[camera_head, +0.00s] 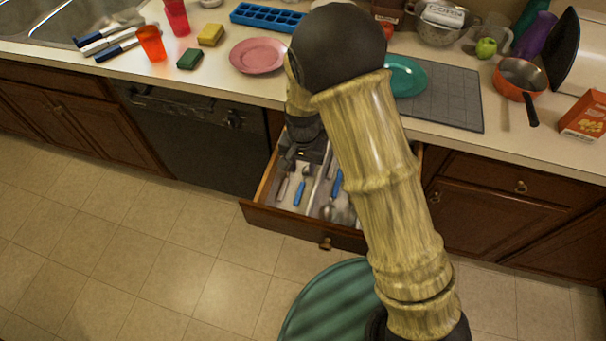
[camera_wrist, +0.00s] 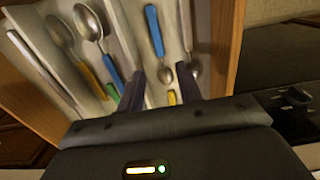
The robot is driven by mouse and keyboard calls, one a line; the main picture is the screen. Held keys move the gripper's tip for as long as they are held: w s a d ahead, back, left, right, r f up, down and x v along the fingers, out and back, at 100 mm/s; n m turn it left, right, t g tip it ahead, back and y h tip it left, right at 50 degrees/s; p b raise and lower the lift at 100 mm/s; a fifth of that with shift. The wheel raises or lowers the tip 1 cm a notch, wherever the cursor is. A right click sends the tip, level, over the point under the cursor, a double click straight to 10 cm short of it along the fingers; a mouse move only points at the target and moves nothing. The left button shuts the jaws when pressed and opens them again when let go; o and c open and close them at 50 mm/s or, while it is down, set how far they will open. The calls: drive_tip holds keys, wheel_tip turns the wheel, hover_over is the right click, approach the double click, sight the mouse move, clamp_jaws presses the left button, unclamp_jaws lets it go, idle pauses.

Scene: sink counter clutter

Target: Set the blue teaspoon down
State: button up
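A small blue-handled spoon, the blue teaspoon (camera_wrist: 154,32), lies in a light tray compartment inside the open drawer (camera_head: 283,224). It also shows in the head view (camera_head: 299,192), its bowl toward the counter. My gripper (camera_wrist: 160,68) is over the drawer, and its fingers are apart. The spoon's bowl shows between the fingertips, beyond them, and nothing is clamped. In the head view my gripper (camera_head: 304,158) is partly hidden by my arm. A second, larger blue-handled spoon (camera_wrist: 112,70) lies in the neighbouring compartment, bowl turned the other way.
The wooden drawer side (camera_wrist: 226,45) stands close to the fingers. On the counter above are a pink plate (camera_head: 258,55) and a teal plate (camera_head: 407,76).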

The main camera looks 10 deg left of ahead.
wheel_tip(320, 180, up, 5)
drive_tip(key=shift+w+r, duration=0.1)
drive_tip(key=shift+r, duration=0.1)
drive_tip(key=shift+d, duration=0.1)
idle(0.6)
drive_tip(key=s+d+r+t, duration=0.1)
drive_tip(key=s+d+r, duration=0.2)
drive_tip(key=d, duration=0.5)
drive_tip(key=s+d+r+t, duration=0.1)
drive_tip(key=s+d+r, duration=0.2)
drive_tip(key=d, duration=0.6)
drive_tip(key=s+d+r, duration=0.2)
drive_tip(key=d+r, duration=0.1)
drive_tip(key=d, duration=0.5)
drive_tip(key=shift+s+d+r+n+t, duration=0.2)
drive_tip(key=shift+s+r+n+t, duration=0.1)
drive_tip(key=shift+s+n+t, duration=0.1)
